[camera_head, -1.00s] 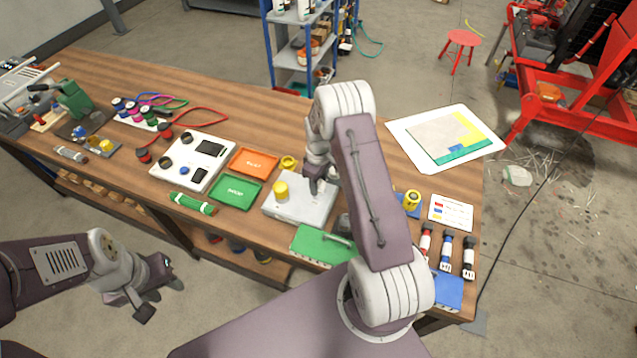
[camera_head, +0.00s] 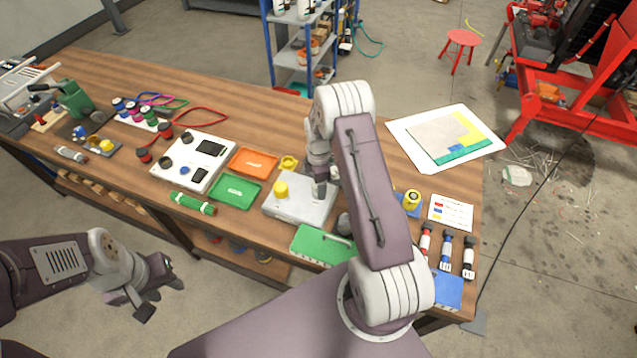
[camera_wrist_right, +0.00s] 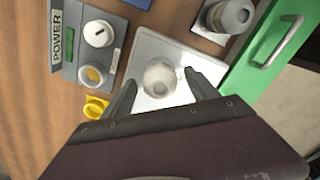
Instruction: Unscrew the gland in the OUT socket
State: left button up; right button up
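A pale round gland (camera_wrist_right: 160,78) stands on a light grey plate (camera_wrist_right: 207,66) in the right wrist view. My right gripper (camera_wrist_right: 161,92) is open, with one finger on each side of the gland and visible gaps between. In the head view my right gripper (camera_head: 322,186) is over the light grey box (camera_head: 300,211), partly hidden by my arm. A yellow cap (camera_head: 281,190) stands on that box. I cannot read an OUT label. My left gripper (camera_head: 162,297) is open and empty, off the bench at the lower left.
A grey POWER panel (camera_wrist_right: 72,70) with a white knob and a yellow ring (camera_wrist_right: 95,107) lie beside the plate. A green box with a handle (camera_wrist_right: 262,60) and a grey knob (camera_wrist_right: 230,15) are close on the other side. Orange (camera_head: 253,162) and green trays (camera_head: 236,192) lie left.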

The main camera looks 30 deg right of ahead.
dwell(0.4)
jog(key=m, duration=0.4)
jog(key=shift+m, duration=0.3)
jog(key=m, duration=0.4)
jog(key=shift+m, duration=0.3)
jog(key=c, duration=1.4)
jog(key=n, duration=0.4)
jog(key=shift+n, duration=0.3)
jog(key=n, duration=0.4)
jog(key=shift+n, duration=0.3)
jog(key=o, duration=1.4)
jog(key=shift+r, duration=0.1)
